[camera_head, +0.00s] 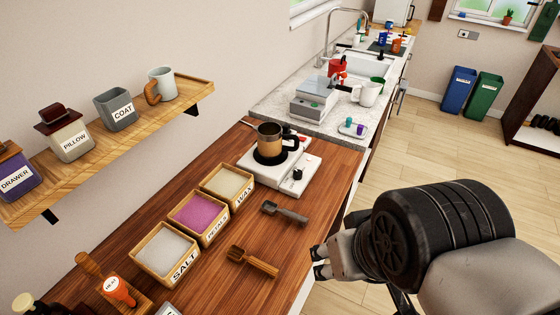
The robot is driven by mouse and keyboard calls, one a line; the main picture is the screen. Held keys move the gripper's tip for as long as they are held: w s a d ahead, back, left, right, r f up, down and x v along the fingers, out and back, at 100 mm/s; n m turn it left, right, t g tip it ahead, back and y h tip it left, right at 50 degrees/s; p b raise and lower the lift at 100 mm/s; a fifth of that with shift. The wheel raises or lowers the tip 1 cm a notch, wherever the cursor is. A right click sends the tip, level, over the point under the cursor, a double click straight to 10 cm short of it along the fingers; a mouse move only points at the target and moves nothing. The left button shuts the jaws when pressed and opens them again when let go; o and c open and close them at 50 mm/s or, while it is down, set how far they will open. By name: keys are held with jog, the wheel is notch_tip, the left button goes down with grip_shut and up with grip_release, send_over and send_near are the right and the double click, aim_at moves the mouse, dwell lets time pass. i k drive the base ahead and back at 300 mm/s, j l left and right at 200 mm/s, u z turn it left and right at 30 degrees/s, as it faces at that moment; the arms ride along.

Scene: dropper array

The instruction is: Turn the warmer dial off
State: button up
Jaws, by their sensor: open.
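The warmer (258,172) is a low white unit on the wooden counter, in the middle of the view. Its dial (298,173) is a small black knob on the front right part of the top. A dark mug with a tan band (270,142) stands on the warmer's round black plate. My gripper (319,263) is at the counter's front edge, to the lower right of the warmer and well apart from the dial. It is open and holds nothing that I can see. The dial's exact setting is too small to read.
Wooden bins of salt (164,252), petals (198,214) and wax (229,183) stand left of the warmer. A grey scoop (285,212) and a wooden scoop (252,262) lie on the counter before them. A wall shelf (90,147) holds labelled pots.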

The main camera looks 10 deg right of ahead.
aim_at(298, 173)
jog(key=i+l, duration=0.85)
